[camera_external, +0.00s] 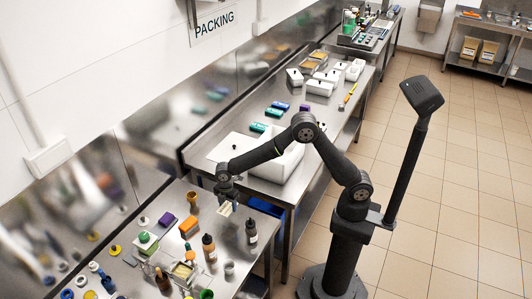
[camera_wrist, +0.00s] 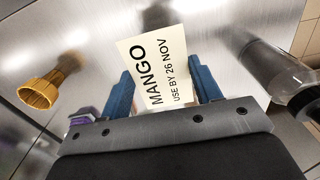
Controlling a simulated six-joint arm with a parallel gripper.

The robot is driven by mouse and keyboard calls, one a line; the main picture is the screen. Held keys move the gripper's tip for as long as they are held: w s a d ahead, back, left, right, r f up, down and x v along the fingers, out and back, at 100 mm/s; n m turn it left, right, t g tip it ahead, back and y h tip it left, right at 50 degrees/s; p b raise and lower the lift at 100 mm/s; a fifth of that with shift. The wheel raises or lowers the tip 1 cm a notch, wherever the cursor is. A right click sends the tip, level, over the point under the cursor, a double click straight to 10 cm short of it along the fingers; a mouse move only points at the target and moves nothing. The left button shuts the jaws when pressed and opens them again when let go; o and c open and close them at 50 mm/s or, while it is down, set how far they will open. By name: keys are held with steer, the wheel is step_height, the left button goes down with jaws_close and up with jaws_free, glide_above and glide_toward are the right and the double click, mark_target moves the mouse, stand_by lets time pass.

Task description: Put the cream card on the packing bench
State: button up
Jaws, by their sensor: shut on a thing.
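The cream card (camera_wrist: 158,68) is between the blue fingers of my gripper (camera_wrist: 166,88) in the wrist view. It reads "MANGO" and "USE BY 26 NOV". In the external view the card (camera_external: 225,209) shows as a small pale piece below my gripper (camera_external: 227,198), above the back right of the near steel bench. Whether its lower edge touches the bench I cannot tell. The middle steel bench (camera_external: 262,189), below the wall sign reading PACKING (camera_external: 214,23), lies beyond a narrow gap.
An amber cup (camera_wrist: 40,91) stands left of my gripper and a dark-capped bottle (camera_external: 251,231) right of it. Several bottles, blocks and jars crowd the near bench. A large white tub (camera_external: 284,166) stands on the middle bench, with green and purple blocks and white boxes behind.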

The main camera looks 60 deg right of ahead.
glide_above(223, 228)
step_height(223, 228, down, 4)
steer(key=shift+r, duration=0.1)
steer(key=shift+f, duration=1.7)
steer(key=shift+f, duration=0.1)
steer(key=shift+f, duration=0.1)
steer(key=o, duration=0.9)
steer(key=shift+o, duration=0.2)
step_height(223, 228, up, 16)
steer(key=shift+s+r, duration=0.15)
steer(key=shift+r, duration=0.1)
steer(key=shift+o, duration=0.6)
steer(key=shift+r, duration=0.45)
